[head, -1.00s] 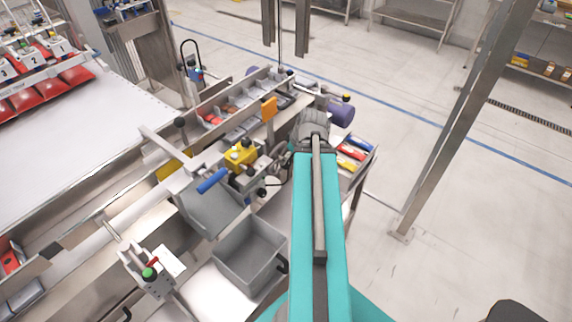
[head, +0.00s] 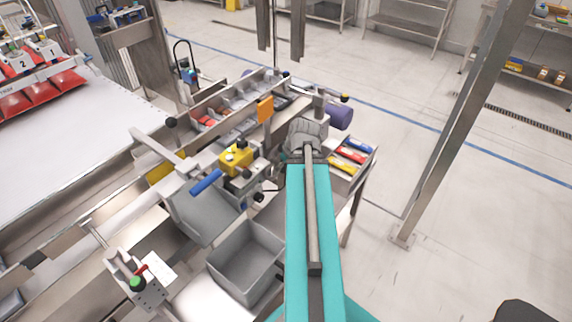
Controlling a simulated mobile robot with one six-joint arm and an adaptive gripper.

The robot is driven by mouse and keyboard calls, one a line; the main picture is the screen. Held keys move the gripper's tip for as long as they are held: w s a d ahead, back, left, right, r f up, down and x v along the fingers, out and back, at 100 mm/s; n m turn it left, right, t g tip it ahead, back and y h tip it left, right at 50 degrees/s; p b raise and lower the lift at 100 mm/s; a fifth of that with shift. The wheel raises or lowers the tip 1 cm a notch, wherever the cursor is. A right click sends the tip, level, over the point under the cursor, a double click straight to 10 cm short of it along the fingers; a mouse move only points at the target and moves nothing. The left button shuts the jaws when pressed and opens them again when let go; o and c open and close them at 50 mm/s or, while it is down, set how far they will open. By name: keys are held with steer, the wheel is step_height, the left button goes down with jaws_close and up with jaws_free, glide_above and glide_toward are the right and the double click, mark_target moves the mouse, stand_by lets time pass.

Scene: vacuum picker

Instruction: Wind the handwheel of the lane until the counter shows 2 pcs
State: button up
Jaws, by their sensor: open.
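My gripper (head: 284,157) sits at the far end of my teal arm, beside a yellow block on the lane machine. It shows only in small part, since my grey wrist covers most of it. The jaws are open. I cannot clearly make out the handwheel; the area at the gripper is crowded and partly hidden by my wrist. Whether the gripper touches anything there cannot be told. The yellow block (head: 237,158) has small knobs on top. No counter reading is legible in this view.
A blue handle (head: 206,182) and an empty grey bin (head: 243,258) lie left of my arm. An orange plate (head: 265,109) and a purple cylinder (head: 340,117) stand behind. A steel post (head: 440,135) rises at right. Floor beyond it is mostly clear.

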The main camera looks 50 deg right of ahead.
steer(key=c, duration=1.1)
steer(key=shift+w+d, duration=0.1)
steer(key=shift+d, duration=0.2)
steer(key=shift+a, duration=0.2)
steer(key=shift+c, duration=0.2)
